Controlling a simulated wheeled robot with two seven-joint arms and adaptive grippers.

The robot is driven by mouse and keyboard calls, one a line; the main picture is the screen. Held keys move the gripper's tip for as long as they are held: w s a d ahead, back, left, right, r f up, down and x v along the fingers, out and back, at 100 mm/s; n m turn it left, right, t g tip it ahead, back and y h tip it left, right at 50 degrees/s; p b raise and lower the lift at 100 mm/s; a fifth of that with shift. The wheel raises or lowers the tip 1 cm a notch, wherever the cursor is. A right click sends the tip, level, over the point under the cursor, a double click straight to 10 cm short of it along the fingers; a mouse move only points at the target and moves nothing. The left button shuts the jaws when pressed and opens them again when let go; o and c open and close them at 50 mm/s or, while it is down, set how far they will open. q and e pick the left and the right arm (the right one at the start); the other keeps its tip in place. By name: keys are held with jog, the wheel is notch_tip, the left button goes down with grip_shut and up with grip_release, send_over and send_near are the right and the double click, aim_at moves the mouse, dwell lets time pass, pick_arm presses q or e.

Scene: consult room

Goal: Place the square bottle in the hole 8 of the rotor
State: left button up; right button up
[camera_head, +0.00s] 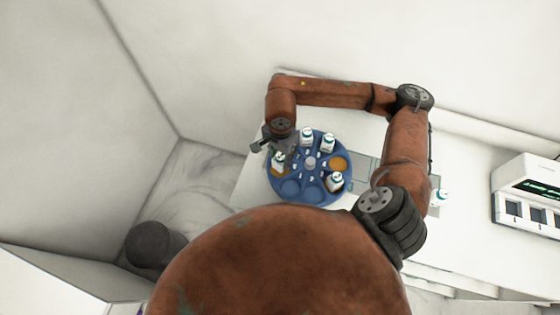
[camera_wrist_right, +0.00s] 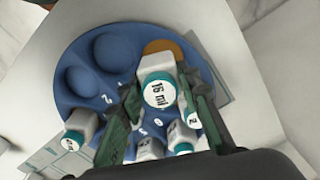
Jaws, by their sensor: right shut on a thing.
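The blue rotor (camera_head: 310,196) lies on the white table and shows round wells, some with bottles standing in them. My right gripper (camera_head: 281,151) is over its left edge, shut on a white bottle with a teal-ringed cap (camera_head: 279,161). In the wrist view the bottle, marked "16 ml" (camera_wrist_right: 160,88), sits between the fingers (camera_wrist_right: 163,105) beside an orange well (camera_wrist_right: 165,47). I cannot tell whether its bottom is inside that well. The hole numbers are mostly too small or hidden to read. My left gripper is not in view.
Other white bottles stand in the rotor at the back (camera_head: 307,137), back right (camera_head: 328,143) and right (camera_head: 335,181). A second orange well (camera_head: 340,163) is empty. One more bottle (camera_head: 441,196) stands on the table (camera_head: 455,232) near a white device (camera_head: 527,195).

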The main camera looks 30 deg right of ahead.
aim_at(280, 163)
jog(key=shift+w+f, duration=0.2)
jog(key=shift+f, duration=1.65)
jog(key=shift+f, duration=0.1)
jog(key=shift+f, duration=0.15)
jog(key=o, duration=0.9)
jog(key=shift+o, duration=0.2)
notch_tip(280, 163, up, 13)
jog(key=shift+f, duration=0.2)
